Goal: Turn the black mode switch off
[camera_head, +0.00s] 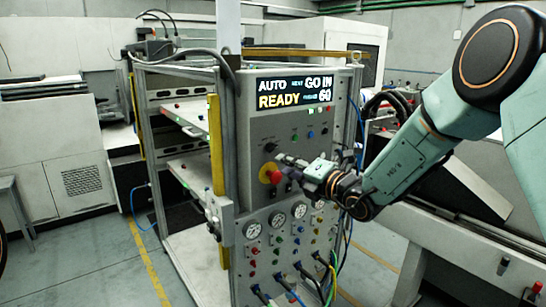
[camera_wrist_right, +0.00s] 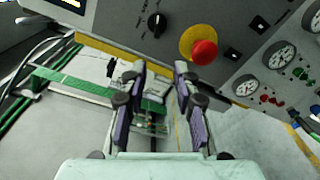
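The black mode switch (camera_head: 270,147) is a small knob on the grey control panel (camera_head: 262,128), just beyond my right gripper's fingertips in the head view. In the right wrist view the switch (camera_wrist_right: 157,23) is a black knob with a pale pointer mark, above the gap between the fingers. My right gripper (camera_head: 282,164) is in front of the panel. In the wrist view the gripper (camera_wrist_right: 157,72) has its two fingers apart with nothing between them. The knob appears clear of the fingers; the exact distance is hard to tell. My left gripper is not in view.
A red mushroom button (camera_wrist_right: 204,51) on a yellow plate sits right of the switch in the wrist view, close to the right finger. Gauges (camera_head: 277,220) and hoses lie lower on the panel. The display (camera_head: 294,92) reads AUTO and READY.

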